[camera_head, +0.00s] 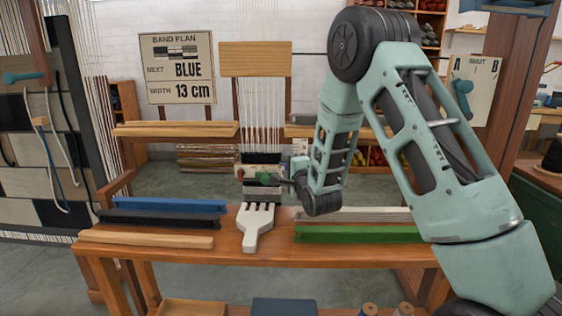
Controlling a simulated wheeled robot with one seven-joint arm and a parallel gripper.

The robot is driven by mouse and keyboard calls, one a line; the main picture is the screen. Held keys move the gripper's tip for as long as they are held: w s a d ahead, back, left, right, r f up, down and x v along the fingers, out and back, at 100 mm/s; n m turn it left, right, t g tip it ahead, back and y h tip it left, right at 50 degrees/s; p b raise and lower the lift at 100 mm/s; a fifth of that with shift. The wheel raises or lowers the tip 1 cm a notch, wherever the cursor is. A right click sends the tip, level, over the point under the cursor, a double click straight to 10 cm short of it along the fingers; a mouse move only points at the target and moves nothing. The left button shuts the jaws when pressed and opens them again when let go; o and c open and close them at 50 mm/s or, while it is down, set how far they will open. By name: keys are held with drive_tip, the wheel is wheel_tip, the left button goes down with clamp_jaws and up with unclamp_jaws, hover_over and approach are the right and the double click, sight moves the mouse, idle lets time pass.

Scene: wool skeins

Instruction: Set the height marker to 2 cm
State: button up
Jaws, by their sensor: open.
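I cannot make out a height marker or a centimetre scale for it with certainty. My gripper (284,187) is at the end of my arm, left of the wrist, and shows small and partly hidden. It is close to the narrow band of white warp threads (262,110) at the middle of the loom. A small block with red and green spots (262,172) sits low on the threads, left of my gripper. I cannot tell whether they touch. I see nothing held in my gripper.
A white comb (258,226) lies on the wooden bench (200,257). Blue (170,205) and black (160,218) bars lie left, a green bar (355,234) right. A sign (177,68) reads "BAND PLAN, NEXT BLUE, WIDTH 13 cm". My arm covers the right side.

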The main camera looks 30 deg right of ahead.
drive_tip(key=shift+w, duration=0.1)
drive_tip(key=shift+c, duration=0.3)
clamp_jaws()
wheel_tip(320, 180, up, 2)
drive_tip(key=shift+r, duration=0.1)
drive_tip(key=shift+o, duration=0.3)
unclamp_jaws()
